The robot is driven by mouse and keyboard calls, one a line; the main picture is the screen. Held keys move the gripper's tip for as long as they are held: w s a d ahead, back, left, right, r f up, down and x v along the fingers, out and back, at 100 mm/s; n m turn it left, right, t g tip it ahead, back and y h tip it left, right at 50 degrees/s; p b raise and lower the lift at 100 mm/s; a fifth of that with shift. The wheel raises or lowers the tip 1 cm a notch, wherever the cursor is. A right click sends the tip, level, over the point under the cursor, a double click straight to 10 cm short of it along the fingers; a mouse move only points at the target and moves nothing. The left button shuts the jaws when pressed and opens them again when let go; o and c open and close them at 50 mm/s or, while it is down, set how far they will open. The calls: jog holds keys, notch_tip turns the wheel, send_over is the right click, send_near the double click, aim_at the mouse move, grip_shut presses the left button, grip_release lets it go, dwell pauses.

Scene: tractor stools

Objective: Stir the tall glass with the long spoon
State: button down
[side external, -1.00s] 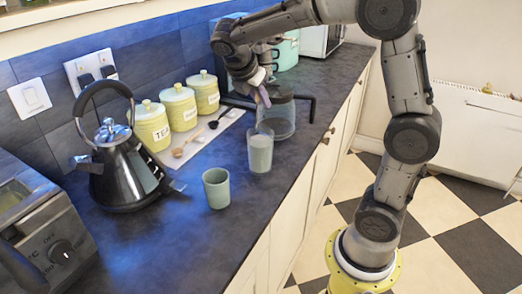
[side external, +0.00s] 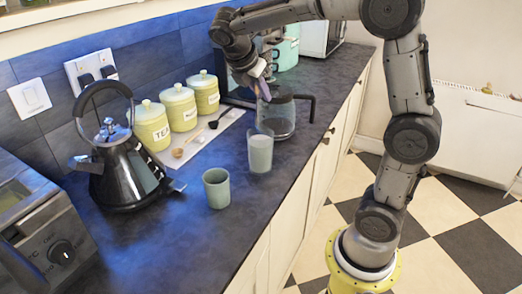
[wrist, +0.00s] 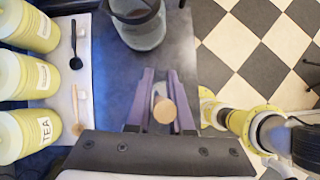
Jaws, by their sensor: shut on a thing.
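The tall glass (side external: 260,152) stands upright on the dark counter, with grey-white contents below a clear rim. My gripper (side external: 264,91) is above and a little behind it in the side view, pointing down. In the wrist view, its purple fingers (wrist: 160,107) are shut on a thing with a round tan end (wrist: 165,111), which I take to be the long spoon. The spoon's lower part is hidden in the wrist view and too small to make out in the side view, so I cannot tell whether it is inside the glass.
A glass carafe (side external: 281,116) with a black handle stands just behind the tall glass. A green cup (side external: 216,188) stands in front and a black kettle (side external: 120,170) to the left. Yellow canisters (side external: 179,108) and a white board (side external: 206,136) with small spoons line the wall.

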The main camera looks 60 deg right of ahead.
jog(key=shift+r, duration=2)
